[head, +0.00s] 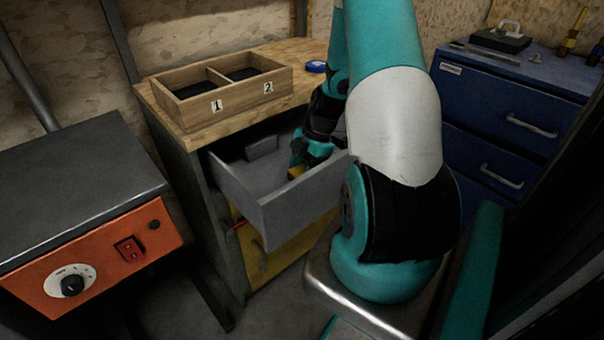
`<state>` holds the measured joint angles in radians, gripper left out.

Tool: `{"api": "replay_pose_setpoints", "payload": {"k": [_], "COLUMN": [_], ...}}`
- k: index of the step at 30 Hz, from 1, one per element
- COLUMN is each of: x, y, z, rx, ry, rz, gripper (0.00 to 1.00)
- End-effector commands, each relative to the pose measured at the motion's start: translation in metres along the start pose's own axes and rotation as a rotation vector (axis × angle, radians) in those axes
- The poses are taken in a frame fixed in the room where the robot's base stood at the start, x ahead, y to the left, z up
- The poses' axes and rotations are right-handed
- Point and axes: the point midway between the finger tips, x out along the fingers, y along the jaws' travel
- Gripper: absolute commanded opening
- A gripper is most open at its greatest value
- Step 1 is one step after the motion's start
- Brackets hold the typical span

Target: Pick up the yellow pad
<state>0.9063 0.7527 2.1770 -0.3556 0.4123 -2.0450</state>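A small yellow patch (295,172), likely the yellow pad, shows inside the open grey drawer (287,217), at the tip of my gripper (298,164). My arm comes down from above, and my gripper reaches into the drawer. The fingers are small, dark and partly hidden, so I cannot tell whether they are open or shut on the yellow thing. Most of the yellow thing is hidden. A grey block-like object (262,147) is at the back left of the drawer.
A wooden box (222,104) with two compartments marked 1 and 2 stands on the wooden bench top (300,55). An orange-fronted machine (100,262) stands left, a blue drawer cabinet (520,110) right.

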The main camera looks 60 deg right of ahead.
Motion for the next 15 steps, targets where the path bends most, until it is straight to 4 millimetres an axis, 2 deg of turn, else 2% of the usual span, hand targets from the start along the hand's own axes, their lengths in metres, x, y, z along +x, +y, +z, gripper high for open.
{"api": "replay_pose_setpoints", "payload": {"k": [2, 10, 15], "x": [0.0, -0.001, -0.011], "y": [0.0, 0.0, 0.001], "z": [0.0, 0.0, -0.004], "rx": [0.0, 0.0, 0.0], "ry": [0.0, 0.0, -0.001], "rz": [0.0, 0.0, 0.002], "gripper": [0.25, 0.25, 0.25]}}
